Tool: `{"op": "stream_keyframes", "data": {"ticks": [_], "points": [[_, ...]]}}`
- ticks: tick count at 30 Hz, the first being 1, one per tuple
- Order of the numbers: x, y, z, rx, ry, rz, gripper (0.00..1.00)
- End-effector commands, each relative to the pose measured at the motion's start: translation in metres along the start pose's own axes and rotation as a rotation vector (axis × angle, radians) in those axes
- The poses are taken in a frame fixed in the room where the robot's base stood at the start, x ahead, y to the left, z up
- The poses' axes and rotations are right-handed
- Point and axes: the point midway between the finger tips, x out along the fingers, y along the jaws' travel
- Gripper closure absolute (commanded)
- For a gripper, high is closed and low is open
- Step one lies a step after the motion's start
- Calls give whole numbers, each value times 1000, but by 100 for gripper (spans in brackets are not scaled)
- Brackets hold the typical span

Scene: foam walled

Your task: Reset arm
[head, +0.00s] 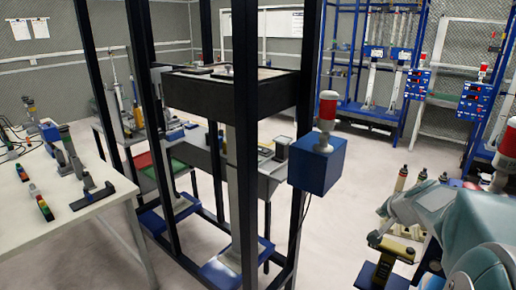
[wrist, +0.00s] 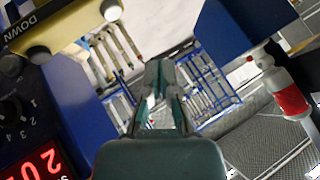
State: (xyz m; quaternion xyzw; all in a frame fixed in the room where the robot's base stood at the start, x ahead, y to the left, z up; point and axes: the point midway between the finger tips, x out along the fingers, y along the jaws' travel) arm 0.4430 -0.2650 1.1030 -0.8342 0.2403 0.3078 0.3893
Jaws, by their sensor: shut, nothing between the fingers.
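My gripper (wrist: 161,68) shows in the middle of the wrist view. Its dark fingers are together at the tips, with nothing held between them. A blue housing with a yellow part (wrist: 92,22), a "DOWN" label and a red lit display (wrist: 37,165) fills the left side of that view, close to the camera. In the head view my pale teal arm (head: 446,215) reaches in from the lower right. I cannot make out the fingertips there. A dark and yellowish fixture (head: 383,265) shows below the arm.
A dark frame (head: 245,150) carries a blue box (head: 317,166) with a red and white lamp (head: 327,108). A white table (head: 60,220) with tools stands at the left. Blue racks (head: 375,60) line the back. Pale floor is open mid-right.

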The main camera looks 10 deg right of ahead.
Motion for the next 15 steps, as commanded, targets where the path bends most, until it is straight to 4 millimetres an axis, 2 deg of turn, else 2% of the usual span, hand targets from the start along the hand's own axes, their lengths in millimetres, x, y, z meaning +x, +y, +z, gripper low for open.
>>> {"op": "stream_keyframes", "data": {"ticks": [2, 7, 11, 15], "points": [[-11, -18, 18, -58, -29, -19, 100], [-52, -63, 92, -278, -145, -60, 100], [-88, -77, 150, -455, -226, -72, 100], [-125, -74, 205, -642, -292, -68, 100]]}}
